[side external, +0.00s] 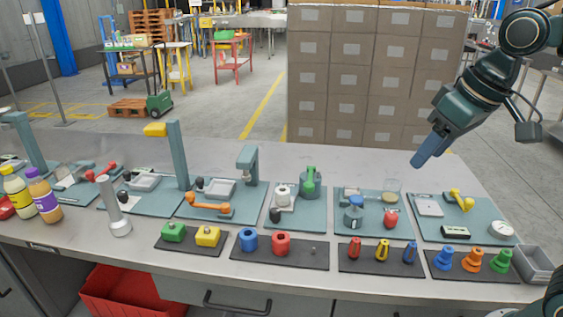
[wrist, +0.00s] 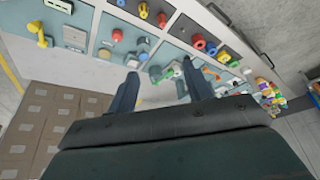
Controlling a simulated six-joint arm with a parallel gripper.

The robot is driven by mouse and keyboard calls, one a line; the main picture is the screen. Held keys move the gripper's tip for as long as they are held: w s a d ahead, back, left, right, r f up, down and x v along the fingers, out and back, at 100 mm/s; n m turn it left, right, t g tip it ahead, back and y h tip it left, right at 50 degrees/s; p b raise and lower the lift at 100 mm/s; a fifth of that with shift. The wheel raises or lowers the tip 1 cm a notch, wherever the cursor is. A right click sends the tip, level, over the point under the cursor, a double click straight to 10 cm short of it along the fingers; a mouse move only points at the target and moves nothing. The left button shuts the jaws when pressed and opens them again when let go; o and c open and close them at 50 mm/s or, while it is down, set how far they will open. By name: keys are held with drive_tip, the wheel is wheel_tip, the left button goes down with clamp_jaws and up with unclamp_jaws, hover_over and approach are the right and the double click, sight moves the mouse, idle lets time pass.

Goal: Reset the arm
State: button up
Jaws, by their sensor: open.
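My gripper (side external: 420,160) hangs in the air above the right part of the bench, clear of everything on it. In the wrist view my gripper (wrist: 158,88) has its two fingers apart with nothing between them, so it is open and empty. The bench (side external: 150,240) lies below with several teal boards on it. In the side view the nearest boards below the gripper are the one with a red knob (side external: 391,219) and the one with a yellow handle (side external: 461,199).
A wall of stacked brown boxes (side external: 345,78) stands behind the bench. Dark trays along the front edge hold coloured pieces, such as a green block (side external: 174,232) and a red ring (side external: 281,243). Bottles (side external: 43,197) stand at the left. The air around the gripper is free.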

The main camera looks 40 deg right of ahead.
drive_tip(key=s+d+f+t, duration=0.1)
drive_tip(key=s+f, duration=0.3)
drive_tip(key=s, duration=0.4)
drive_tip(key=shift+s+f, duration=0.2)
drive_tip(key=shift+s, duration=0.2)
